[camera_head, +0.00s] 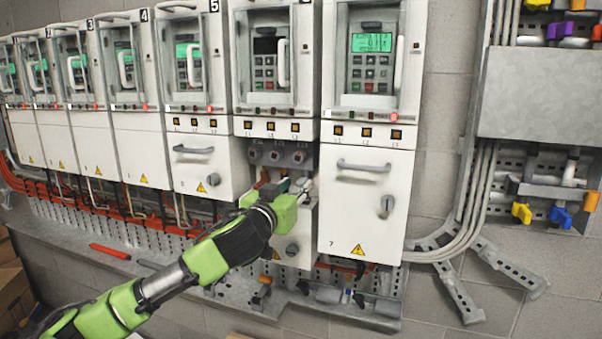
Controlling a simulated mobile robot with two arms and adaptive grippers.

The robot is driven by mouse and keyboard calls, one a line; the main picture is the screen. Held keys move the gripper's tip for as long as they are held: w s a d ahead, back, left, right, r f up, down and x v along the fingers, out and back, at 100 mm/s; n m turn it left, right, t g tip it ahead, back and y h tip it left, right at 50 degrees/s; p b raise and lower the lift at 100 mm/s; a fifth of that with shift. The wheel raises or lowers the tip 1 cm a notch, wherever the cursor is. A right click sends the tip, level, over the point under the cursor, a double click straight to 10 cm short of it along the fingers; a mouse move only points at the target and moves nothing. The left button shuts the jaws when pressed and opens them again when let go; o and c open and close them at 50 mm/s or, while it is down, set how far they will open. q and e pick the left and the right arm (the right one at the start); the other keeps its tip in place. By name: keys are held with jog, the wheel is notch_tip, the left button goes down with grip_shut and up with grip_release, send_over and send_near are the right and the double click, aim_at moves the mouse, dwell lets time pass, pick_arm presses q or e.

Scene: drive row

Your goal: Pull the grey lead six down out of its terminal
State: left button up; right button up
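My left arm reaches in from the lower left. Its gripper (303,186) is at the opened lower compartment of the sixth drive (277,60), between the closed fronts of its neighbours. Round dark terminals (276,155) show in a row just above the gripper. The grey lead six cannot be made out; the gripper and wrist cover much of the compartment. The fingertips are small and partly hidden, so I cannot tell whether they are open or shut on something. The sixth drive's display is dark. My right gripper is not in view.
Drive seven's closed white cover (362,206) stands close on the right of the gripper, with a protruding handle. Drive five's cover (204,168) is on the left. A grey ledge (230,290) with a red-handled tool (110,251) runs below. Grey conduits (477,195) are at right.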

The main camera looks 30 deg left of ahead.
aim_at(299, 182)
pick_arm(q)
jog(key=shift+p+x, duration=0.8)
jog(key=shift+x, duration=1.5)
